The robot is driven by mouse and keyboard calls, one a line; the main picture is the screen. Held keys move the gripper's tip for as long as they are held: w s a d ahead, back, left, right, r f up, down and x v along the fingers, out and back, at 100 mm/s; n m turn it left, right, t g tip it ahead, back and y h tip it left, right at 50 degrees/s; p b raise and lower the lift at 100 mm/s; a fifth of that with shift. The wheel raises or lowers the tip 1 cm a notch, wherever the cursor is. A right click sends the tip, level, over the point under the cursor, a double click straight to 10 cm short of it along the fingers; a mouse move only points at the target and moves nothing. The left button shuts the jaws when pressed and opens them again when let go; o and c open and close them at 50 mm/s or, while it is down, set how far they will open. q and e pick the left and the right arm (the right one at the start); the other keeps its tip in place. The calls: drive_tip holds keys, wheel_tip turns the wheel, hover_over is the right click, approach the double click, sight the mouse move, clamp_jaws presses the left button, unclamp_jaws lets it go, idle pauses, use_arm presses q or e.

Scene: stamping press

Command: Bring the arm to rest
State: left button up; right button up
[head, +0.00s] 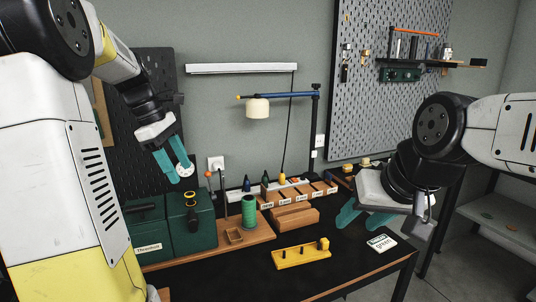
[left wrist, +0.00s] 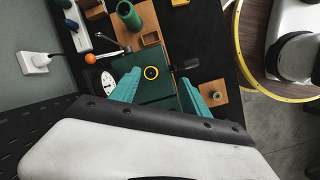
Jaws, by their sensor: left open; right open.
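My left gripper (head: 176,168) hangs in the air at the upper left, above the dark green boxes. Its teal fingers are apart, and in the left wrist view (left wrist: 160,92) nothing is held between them. My right gripper (head: 364,218) is at the right, over or near the table's right side. Its teal fingers are spread and I see nothing in them. A white card reading "green" (head: 381,242) lies beside it on the black table (head: 345,265).
Dark green boxes (head: 180,238) stand at the left. A green cylinder (head: 249,210) stands on the wooden board. A yellow block with pegs (head: 300,254) lies in front. A lamp (head: 258,108) and labelled bins (head: 297,197) are at the back. A pegboard (head: 385,110) hangs behind.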

use_arm(q)
drive_tip(key=s+d+f+m+t, duration=0.1)
drive_tip(key=s+d+m+t, duration=0.1)
drive_tip(key=s+d+m, duration=0.4)
drive_tip(key=s+d+f+m+t+y, duration=0.1)
drive_tip(key=s+d+m+t, duration=0.2)
drive_tip(key=s+d+m, duration=0.3)
drive_tip(key=s+m, duration=0.5)
drive_tip(key=shift+s+d+m, duration=0.25)
drive_tip(key=shift+m, duration=0.05)
